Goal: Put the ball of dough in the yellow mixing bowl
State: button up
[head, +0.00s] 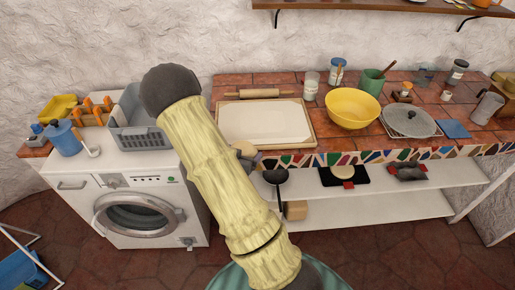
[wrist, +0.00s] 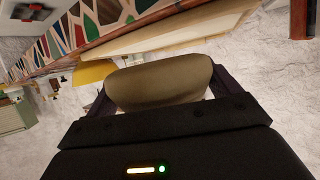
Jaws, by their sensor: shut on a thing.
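The ball of dough (wrist: 160,84) is a tan, rounded lump in the wrist view. My gripper (wrist: 161,92) is shut on it, with a dark finger on each side. In the head view my arm hides most of the gripper, and only a small part of the dough (head: 243,148) shows beside the arm, near the front edge of the pastry board. The yellow mixing bowl (head: 352,108) stands upright on the tiled counter, to the right of the board and apart from my gripper. Part of the bowl also shows in the wrist view (wrist: 92,72), behind the dough.
The pastry board (head: 309,138) lies on the counter (head: 330,143) with a rolling pin (head: 260,94) behind it. A washing machine (head: 140,210) is at left.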

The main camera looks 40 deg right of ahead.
jog(key=w+a+f+n+t+y, duration=0.2)
jog(key=a+f+n+y, duration=0.3)
jog(key=a, duration=0.4)
jog(key=w+a+f+n+t+y, duration=0.1)
jog(key=a+f+n+t+y, duration=0.2)
jog(key=a, duration=0.6)
jog(key=f+n+y, duration=0.2)
jog(key=y, duration=0.1)
jog(key=shift+w+n+t, duration=0.3)
jog(key=shift+w+n, duration=0.05)
jog(key=shift+n, duration=0.05)
jog(key=shift+w+a, duration=0.1)
